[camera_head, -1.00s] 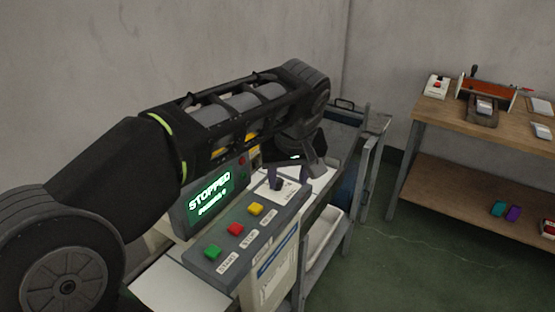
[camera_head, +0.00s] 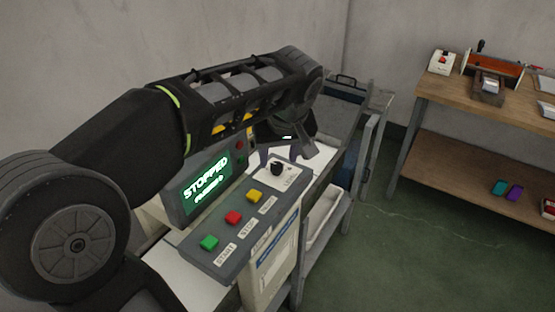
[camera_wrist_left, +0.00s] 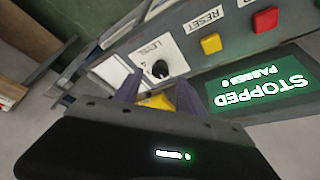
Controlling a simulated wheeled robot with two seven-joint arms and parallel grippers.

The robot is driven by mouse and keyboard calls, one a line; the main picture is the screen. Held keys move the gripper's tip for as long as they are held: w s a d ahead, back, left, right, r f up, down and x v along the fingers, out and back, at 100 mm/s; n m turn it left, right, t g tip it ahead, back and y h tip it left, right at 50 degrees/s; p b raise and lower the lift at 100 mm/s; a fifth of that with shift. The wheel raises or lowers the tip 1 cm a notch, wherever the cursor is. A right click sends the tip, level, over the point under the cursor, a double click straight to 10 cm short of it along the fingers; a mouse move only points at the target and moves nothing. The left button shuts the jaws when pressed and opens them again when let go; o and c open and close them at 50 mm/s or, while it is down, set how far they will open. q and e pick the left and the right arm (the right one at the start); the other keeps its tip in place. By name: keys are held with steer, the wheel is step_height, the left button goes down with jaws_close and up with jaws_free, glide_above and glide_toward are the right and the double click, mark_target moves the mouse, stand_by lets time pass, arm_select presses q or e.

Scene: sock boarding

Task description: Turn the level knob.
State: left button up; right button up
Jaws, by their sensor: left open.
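The level knob (camera_head: 278,168) is a small black round knob on a white plate at the far end of the grey control panel (camera_head: 222,257). In the left wrist view the knob (camera_wrist_left: 160,69) has a pale pointer mark and sits just beyond the fingertips, beside the LEVEL label. My left gripper (camera_wrist_left: 158,92) is open, with a purple-grey finger to each side of the knob's line and a visible gap to it. In the head view my left gripper (camera_head: 285,152) hangs just behind the knob, partly hidden by my arm. My right gripper is in neither view.
Green (camera_head: 209,242), red (camera_head: 233,217) and yellow (camera_head: 255,196) buttons line the panel near the knob. A lit screen (camera_head: 206,184) reads STOPPED. A wooden bench (camera_head: 430,90) stands at the right, with open green floor between.

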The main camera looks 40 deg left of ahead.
mark_target(277, 165)
arm_select(q)
steer(key=shift+x, duration=1.6)
steer(key=shift+c, duration=0.5)
jaws_close()
